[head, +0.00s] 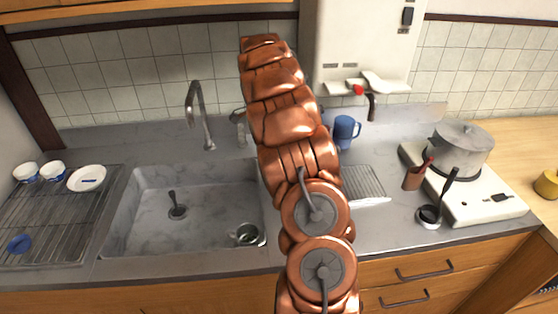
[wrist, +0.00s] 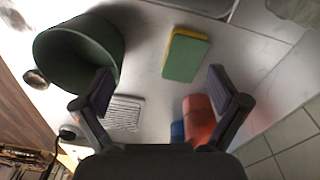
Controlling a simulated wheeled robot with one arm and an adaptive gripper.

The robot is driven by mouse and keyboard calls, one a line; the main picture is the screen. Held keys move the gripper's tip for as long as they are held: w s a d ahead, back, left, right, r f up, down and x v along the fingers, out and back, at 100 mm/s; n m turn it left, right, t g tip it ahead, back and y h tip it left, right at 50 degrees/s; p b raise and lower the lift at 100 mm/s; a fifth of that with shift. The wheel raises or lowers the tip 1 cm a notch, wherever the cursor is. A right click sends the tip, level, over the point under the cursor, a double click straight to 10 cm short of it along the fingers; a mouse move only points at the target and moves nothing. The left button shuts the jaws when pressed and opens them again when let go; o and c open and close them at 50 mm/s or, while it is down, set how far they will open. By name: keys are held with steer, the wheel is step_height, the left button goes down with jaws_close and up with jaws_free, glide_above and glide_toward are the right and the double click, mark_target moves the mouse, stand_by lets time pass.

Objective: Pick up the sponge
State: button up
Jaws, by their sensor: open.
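The sponge (wrist: 183,57), green with a yellow side, rests on a pale surface in the upper middle of the wrist view. My gripper (wrist: 162,86) is open, with its two dark fingers spread wide and nothing between them. The sponge is ahead of the fingertips, a little right of the middle of the gap, and apart from both fingers. In the head view I cannot make out the sponge or my gripper; my copper-coloured arm covers the middle of the counter.
In the wrist view a dark green round container (wrist: 66,62) stands left of the sponge, with a white ribbed piece (wrist: 124,113) below. A red object (wrist: 198,118) lies near the right finger. The head view shows a sink (head: 145,225), blue mug (head: 345,131) and pot (head: 460,150).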

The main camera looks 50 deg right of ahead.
steer(key=d+f+m, duration=0.1)
steer(key=d, duration=0.1)
steer(key=d+f, duration=0.1)
steer(key=d, duration=0.1)
steer(key=w+d+f+m, duration=0.1)
steer(key=shift+d+f+m, duration=0.1)
steer(key=shift+d+m, duration=0.2)
steer(key=shift+d, duration=0.1)
steer(key=shift+d+f+p, duration=0.3)
steer(key=shift+f+p, duration=0.05)
steer(key=shift+s+d+f+p, duration=0.15)
steer(key=shift+f+p, duration=0.75)
steer(key=shift+f, duration=1)
steer(key=shift+d+f+p, duration=0.15)
steer(key=shift+f+p, duration=0.75)
steer(key=shift+f, duration=0.95)
steer(key=shift+c, duration=0.3)
steer(key=c, duration=0.7)
steer(key=shift+c, duration=0.2)
